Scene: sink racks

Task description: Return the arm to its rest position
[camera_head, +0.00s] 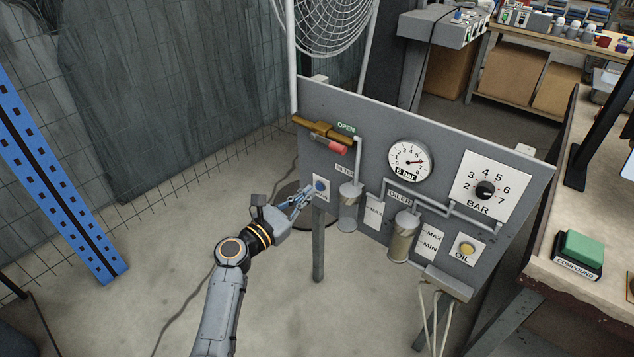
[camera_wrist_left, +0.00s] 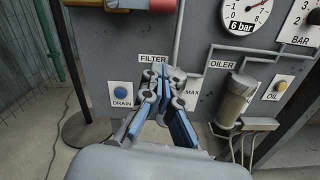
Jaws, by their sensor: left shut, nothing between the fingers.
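My left arm reaches in from the bottom of the head view. Its gripper (camera_head: 306,192) is shut and empty, just left of the grey panel (camera_head: 375,125) and close to the blue drain button (camera_head: 321,185). In the left wrist view the shut fingers (camera_wrist_left: 163,72) point at the panel below the FILTER label, in front of the filter bowl. The drain button (camera_wrist_left: 120,92) shows to their left, apart from the fingertips in that view. Whether the fingertips touch the panel cannot be told. My right gripper is not in view.
The panel carries a gauge (camera_head: 410,160), a BAR knob (camera_head: 485,190), an oiler bowl (camera_head: 403,236), a yellow oil button (camera_head: 466,249) and a red-handled valve (camera_head: 332,146). A blue post (camera_head: 55,165) stands left. A workbench (camera_head: 575,288) stands right.

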